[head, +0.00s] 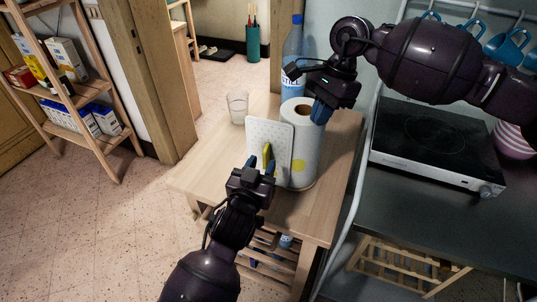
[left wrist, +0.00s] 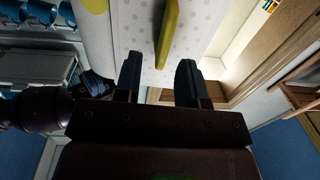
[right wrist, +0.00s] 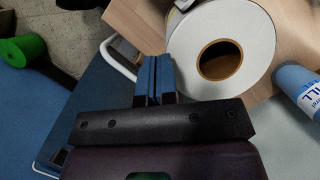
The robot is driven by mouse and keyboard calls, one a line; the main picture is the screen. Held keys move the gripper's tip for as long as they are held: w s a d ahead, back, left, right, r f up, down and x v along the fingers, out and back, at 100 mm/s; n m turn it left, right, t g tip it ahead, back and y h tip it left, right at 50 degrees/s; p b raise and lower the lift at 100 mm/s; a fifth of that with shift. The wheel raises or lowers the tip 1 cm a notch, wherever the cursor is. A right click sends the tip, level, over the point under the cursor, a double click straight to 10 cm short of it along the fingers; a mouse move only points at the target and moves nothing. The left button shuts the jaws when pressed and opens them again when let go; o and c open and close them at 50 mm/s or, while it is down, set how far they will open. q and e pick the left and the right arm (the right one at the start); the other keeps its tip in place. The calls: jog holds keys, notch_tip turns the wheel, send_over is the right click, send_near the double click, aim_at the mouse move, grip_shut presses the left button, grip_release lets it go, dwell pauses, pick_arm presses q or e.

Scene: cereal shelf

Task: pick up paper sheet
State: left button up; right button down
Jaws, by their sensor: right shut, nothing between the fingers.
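A white paper roll (head: 303,158) stands upright on the small wooden table, with a yellow spot low on its side. Its open core shows in the right wrist view (right wrist: 258,45). My left gripper (head: 262,168) is open in front of a white dotted panel (head: 279,135) with a yellow-green handle (head: 267,152). In the left wrist view the handle (left wrist: 168,30) lies beyond and between the fingertips.
The wooden table (head: 210,170) also holds a clear glass (head: 238,107) and a blue bottle (head: 293,45). A black hotplate (head: 430,140) sits on the right counter, with blue cups (head: 507,45) hanging above. A wooden shelf (head: 70,100) with boxes stands left. The floor between is clear.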

aim_at(265, 159)
pick_arm(q)
jog(key=shift+x, duration=1.8)
jog(key=shift+a+f, duration=0.15)
jog(key=shift+f, duration=0.05)
grip_shut()
